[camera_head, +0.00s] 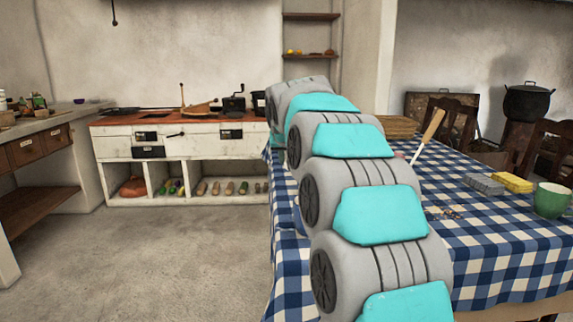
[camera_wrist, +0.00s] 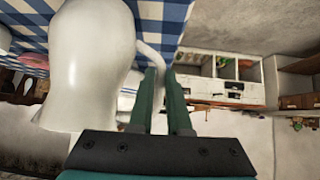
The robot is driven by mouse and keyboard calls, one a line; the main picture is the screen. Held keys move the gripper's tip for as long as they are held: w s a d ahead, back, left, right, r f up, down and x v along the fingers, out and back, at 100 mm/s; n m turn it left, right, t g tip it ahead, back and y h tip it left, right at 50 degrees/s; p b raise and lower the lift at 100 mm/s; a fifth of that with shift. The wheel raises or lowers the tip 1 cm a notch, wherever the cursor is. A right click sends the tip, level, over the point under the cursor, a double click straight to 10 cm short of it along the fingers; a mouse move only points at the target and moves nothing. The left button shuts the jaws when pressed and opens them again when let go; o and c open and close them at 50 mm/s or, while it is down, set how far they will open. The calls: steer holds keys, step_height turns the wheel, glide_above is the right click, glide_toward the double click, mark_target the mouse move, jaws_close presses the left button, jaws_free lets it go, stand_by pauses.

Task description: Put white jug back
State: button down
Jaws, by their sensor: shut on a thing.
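The white jug (camera_wrist: 88,62) fills the left of the wrist view. Its handle (camera_wrist: 152,56) runs down between the fingers of my gripper (camera_wrist: 161,84), which is shut on it. The blue and white checked cloth of the table (camera_wrist: 176,12) shows behind the jug. In the head view my arm stretches forward along the left edge of the table (camera_head: 490,240) and hides the jug and the gripper. I cannot tell whether the jug touches the cloth.
On the table are a green mug (camera_head: 552,200), a yellow sponge (camera_head: 512,182), a grey block (camera_head: 483,184) and a wooden-handled utensil (camera_head: 432,128). Chairs (camera_head: 450,130) stand behind. A white stove counter (camera_head: 190,140) is at the back. The floor (camera_head: 170,250) at left is clear.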

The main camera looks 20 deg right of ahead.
steer(key=shift+f, duration=0.85)
steer(key=c, duration=0.9)
jaws_free()
steer(key=shift+f, duration=0.1)
steer(key=shift+o, duration=0.2)
steer(key=b+v, duration=0.1)
steer(key=v, duration=1.1)
steer(key=shift+s, duration=0.1)
